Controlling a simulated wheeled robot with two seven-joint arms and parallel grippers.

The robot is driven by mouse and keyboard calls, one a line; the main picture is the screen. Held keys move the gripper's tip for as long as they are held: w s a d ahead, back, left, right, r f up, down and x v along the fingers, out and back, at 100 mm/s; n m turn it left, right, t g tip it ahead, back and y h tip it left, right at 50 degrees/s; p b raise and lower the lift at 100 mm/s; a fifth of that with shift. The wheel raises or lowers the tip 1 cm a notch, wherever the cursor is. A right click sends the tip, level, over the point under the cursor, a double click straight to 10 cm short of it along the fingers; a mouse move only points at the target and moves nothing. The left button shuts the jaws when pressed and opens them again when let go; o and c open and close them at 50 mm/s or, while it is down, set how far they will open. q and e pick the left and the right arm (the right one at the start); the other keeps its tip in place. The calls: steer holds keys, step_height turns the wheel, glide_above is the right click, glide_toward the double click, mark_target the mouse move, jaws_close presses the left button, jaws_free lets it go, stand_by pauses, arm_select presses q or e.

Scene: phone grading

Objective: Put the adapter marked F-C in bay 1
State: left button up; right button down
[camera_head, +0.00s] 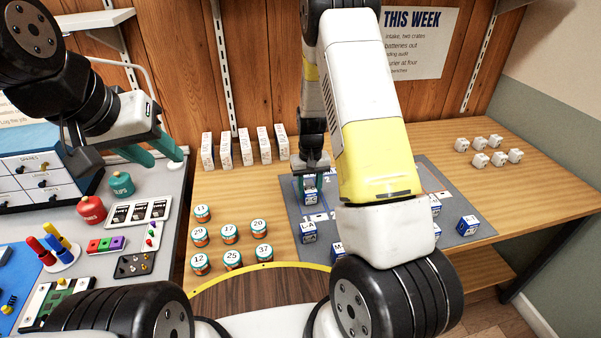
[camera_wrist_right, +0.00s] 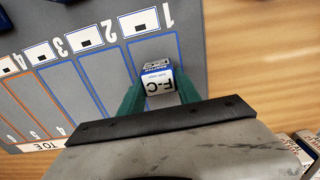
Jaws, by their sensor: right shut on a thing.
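The adapter marked F-C (camera_wrist_right: 157,84) is a small white and blue box, upside down in the right wrist view. My right gripper (camera_wrist_right: 152,92) is shut on it, with a green finger on each side. The box is over bay 1 (camera_wrist_right: 142,46), a blue-outlined strip on the grey mat (camera_wrist_right: 95,14); I cannot tell whether it touches the mat. In the head view the box (camera_head: 310,196) is below my right gripper (camera_head: 312,182), at the mat's left part. My left gripper (camera_head: 160,153) appears open and empty, above the left-hand table.
Other blue and white adapters stand on the mat, including one nearer me (camera_head: 308,233) and one at right (camera_head: 468,225). Numbered jars (camera_head: 230,234) stand left of the mat. White boxes (camera_head: 246,147) line the back. My right arm hides the mat's middle.

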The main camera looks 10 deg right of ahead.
steer(key=shift+f, duration=0.1)
steer(key=c, duration=0.9)
jaws_free()
steer(key=shift+o, duration=0.2)
step_height(320, 180, up, 12)
steer(key=r, duration=0.1)
step_height(320, 180, up, 7)
steer(key=t+y, duration=0.1)
glide_above(310, 188)
steer(key=s, duration=0.3)
steer(key=s+a+r+t, duration=0.1)
steer(key=s+r+t, duration=0.1)
steer(key=s+r, duration=0.5)
steer(key=s+a+r+t+y, duration=0.1)
steer(key=s+r+t, duration=0.2)
steer(key=s+r, duration=0.4)
steer(key=s, duration=0.7)
steer(key=shift+a+r, duration=0.15)
steer(key=shift+r, duration=0.05)
